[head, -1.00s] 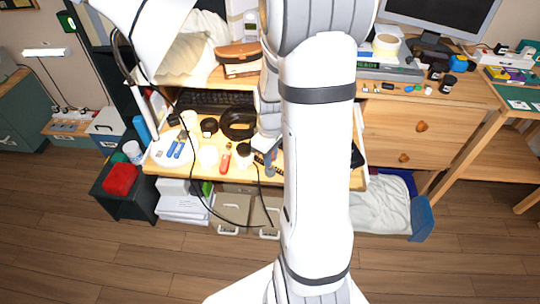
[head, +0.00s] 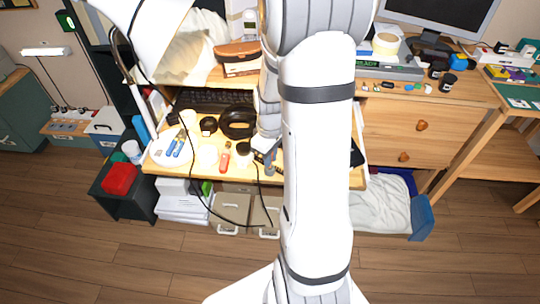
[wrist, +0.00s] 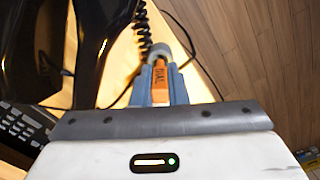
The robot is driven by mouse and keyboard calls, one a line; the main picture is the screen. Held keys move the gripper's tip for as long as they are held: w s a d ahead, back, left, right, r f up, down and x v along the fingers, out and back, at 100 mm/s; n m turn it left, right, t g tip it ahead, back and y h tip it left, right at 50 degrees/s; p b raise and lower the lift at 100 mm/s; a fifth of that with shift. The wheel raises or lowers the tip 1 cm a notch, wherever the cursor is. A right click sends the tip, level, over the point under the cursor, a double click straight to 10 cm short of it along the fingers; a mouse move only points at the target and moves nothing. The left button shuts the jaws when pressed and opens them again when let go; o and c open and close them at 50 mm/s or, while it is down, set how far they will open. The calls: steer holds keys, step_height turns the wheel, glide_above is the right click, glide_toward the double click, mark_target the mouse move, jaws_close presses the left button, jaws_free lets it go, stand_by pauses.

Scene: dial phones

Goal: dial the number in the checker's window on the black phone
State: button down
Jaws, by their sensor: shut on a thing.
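In the wrist view my gripper (wrist: 160,80) has its two blue-grey fingers shut on an orange block-like tool (wrist: 160,88) with dark lettering that seems to read DIAL. A glossy black thing, seemingly the black phone (wrist: 92,50), fills the upper left, to the left of the fingers and apart from them. A black coiled cord (wrist: 144,28) hangs just beyond the fingertips. In the head view my gripper (head: 269,160) is small and partly hidden by my arm over the desk. I cannot make out the checker's window or its number.
A panel of small keys (wrist: 18,122) shows at the wrist view's left edge. The desk holds a black ring-shaped thing (head: 238,124), a keyboard (head: 205,98), a red-handled tool (head: 225,160) and a white plate (head: 160,153). Bare wooden floor (head: 130,255) lies in front.

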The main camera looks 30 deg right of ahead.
steer(key=shift+f+b, duration=0.6)
steer(key=shift+f, duration=0.35)
steer(key=c, duration=1.3)
jaws_free()
steer(key=shift+c, duration=0.2)
steer(key=shift+r, duration=0.15)
step_height(320, 180, up, 7)
steer(key=shift+d+r+p, duration=0.1)
steer(key=shift+p, duration=0.7)
steer(key=shift+r, duration=0.2)
